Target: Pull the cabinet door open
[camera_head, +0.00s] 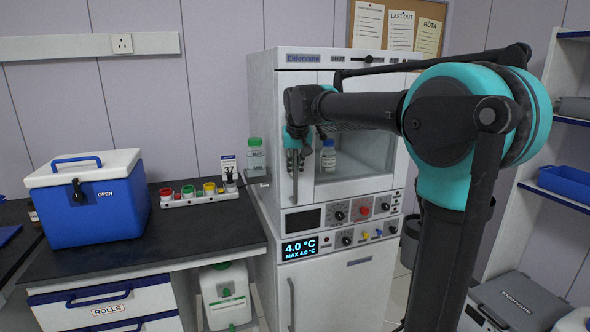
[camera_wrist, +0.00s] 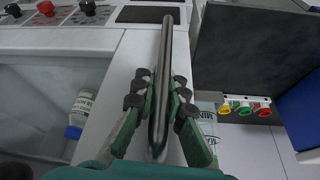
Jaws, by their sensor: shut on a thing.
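The white cabinet (camera_head: 262,140) stands behind the bench corner, with a display reading 4.0 °C. Its upper door (camera_head: 308,100) has a window, with a small bottle (camera_head: 328,156) behind it. The door looks flush with the cabinet front. A metal bar handle (camera_head: 295,188) runs upright along the door's left side.
Shelving (camera_head: 532,160) stands at the right. A grey case (camera_head: 518,300) sits low at the right. A lower cabinet door (camera_head: 340,295) has its own handle.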

